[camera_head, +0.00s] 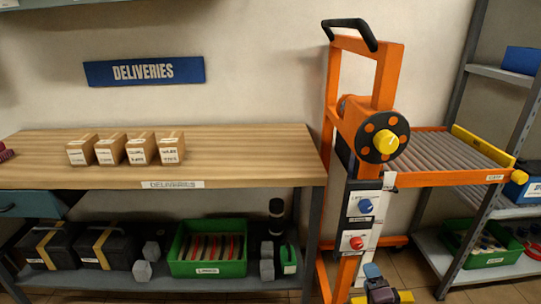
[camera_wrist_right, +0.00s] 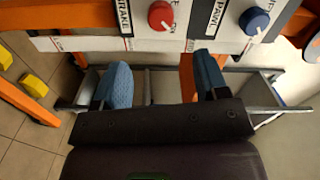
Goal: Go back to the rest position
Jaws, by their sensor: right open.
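My right gripper (camera_head: 373,272) is low in the head view, in front of the orange lift cart (camera_head: 388,75). In the right wrist view its two blue-padded fingers (camera_wrist_right: 163,80) stand apart with nothing held between them. The cart's panel with a red knob (camera_wrist_right: 162,15) and a blue knob (camera_wrist_right: 254,21) lies just beyond the fingertips, and the fingers look clear of both knobs. In the head view the blue knob (camera_head: 365,205) sits above the red knob (camera_head: 356,243). My left gripper does not show.
A wooden bench (camera_head: 250,150) carries several small cartons (camera_head: 139,149). Under it are black cases (camera_head: 103,247) and a green bin (camera_head: 207,252). The cart's roller deck (camera_head: 450,152) extends right towards a grey metal shelf (camera_head: 490,195). Tiled floor (camera_wrist_right: 32,160) shows at left in the wrist view.

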